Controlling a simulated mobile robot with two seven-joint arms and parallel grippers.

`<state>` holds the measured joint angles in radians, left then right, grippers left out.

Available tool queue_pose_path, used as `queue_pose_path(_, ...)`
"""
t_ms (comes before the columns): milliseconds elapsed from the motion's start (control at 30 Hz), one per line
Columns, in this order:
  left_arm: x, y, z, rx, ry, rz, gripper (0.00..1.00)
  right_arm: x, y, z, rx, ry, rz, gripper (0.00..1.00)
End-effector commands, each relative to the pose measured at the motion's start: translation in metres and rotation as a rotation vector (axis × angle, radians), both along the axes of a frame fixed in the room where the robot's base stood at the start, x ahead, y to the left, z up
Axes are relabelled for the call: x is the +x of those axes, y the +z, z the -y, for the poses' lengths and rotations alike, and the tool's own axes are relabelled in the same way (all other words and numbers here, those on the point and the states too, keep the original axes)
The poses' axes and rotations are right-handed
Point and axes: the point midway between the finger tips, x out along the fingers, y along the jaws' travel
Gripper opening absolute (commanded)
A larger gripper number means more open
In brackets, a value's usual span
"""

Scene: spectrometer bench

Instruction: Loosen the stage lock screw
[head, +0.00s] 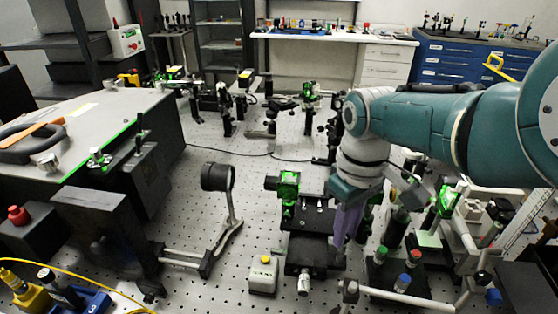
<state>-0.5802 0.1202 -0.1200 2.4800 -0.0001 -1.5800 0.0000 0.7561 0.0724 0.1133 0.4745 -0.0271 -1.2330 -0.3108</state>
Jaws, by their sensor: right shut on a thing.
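The black stage (307,250) stands on the perforated bench at the lower middle, with a silver knob (304,284) at its near end. A green-lit optic mount (288,185) stands at its far left end. My right arm comes in from the right, and my right gripper (343,238) points down at the stage's right side. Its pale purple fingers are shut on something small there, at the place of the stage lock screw. The screw itself is hidden by the fingers. My left gripper is not in view.
A round black holder on a tilted post (217,178) stands left of the stage. A white box with a yellow button (264,274) sits near the stage's front left. Black posts with coloured caps (398,265) crowd the right. Bench between holder and stage is mostly clear.

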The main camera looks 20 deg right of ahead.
Motion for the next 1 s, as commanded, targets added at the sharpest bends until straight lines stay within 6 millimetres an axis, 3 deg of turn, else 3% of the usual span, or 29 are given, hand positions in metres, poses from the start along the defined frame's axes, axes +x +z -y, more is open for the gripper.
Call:
queue_pose_path(400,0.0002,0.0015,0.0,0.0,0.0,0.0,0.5,-0.0001,0.0012,-0.0009,0.003,0.195,-0.003,0.0)
queue_pose_path(967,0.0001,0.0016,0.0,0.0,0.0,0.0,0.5,0.0,0.0012,-0.0009,0.003,0.223,-0.002,0.0)
queue_pose_path(1000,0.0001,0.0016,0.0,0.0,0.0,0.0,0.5,-0.0001,0.0012,-0.001,0.003,0.223,-0.002,0.24)
